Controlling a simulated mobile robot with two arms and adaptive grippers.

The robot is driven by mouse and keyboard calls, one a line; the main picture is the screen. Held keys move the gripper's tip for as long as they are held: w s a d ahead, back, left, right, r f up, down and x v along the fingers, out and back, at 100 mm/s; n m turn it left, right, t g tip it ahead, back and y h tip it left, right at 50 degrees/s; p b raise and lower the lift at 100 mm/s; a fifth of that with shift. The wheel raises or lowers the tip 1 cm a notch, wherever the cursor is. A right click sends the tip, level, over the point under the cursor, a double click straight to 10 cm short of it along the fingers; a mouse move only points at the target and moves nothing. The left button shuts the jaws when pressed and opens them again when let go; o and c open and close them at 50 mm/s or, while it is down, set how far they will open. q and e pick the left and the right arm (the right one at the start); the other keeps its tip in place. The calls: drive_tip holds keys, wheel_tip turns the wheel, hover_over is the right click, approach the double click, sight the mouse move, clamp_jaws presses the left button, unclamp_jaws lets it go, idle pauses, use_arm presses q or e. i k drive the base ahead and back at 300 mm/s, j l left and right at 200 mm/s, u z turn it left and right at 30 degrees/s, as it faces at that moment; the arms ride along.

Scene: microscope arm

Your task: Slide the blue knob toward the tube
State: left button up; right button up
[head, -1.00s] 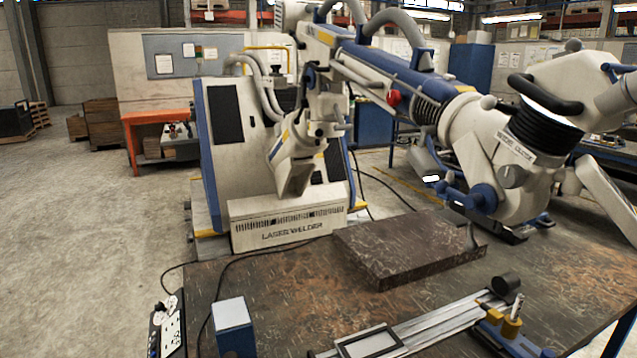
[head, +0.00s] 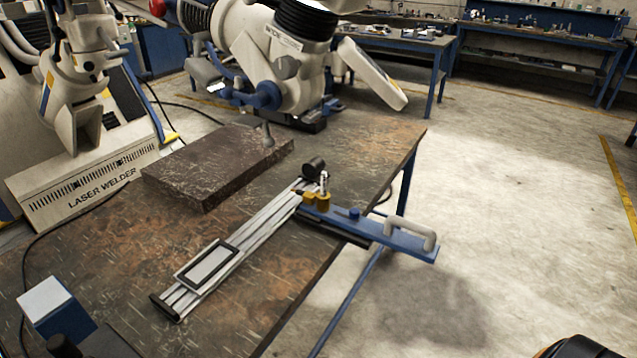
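A small blue knob (head: 355,213) stands on a flat blue bar (head: 385,234) that sticks out past the table's right edge. A pale, bent tube-like handle (head: 411,233) is at the bar's outer end, to the right of the knob and apart from it. A short black tube-like cylinder (head: 313,168) stands at the bar's inner end, beside a yellow fitting (head: 318,200). I cannot tell which of these two is the tube. Neither gripper's fingers can be made out; only dark parts show at the bottom edge, at left and right.
A silver rail (head: 250,235) with a framed plate (head: 207,266) lies on the brown table (head: 100,250). A dark slab (head: 215,165), a blue box with a pale top (head: 53,307) and the laser welder (head: 85,180) stand around it. The floor (head: 500,220) at right is clear.

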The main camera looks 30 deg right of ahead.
sight(354, 213)
drive_tip(key=z, duration=1.2)
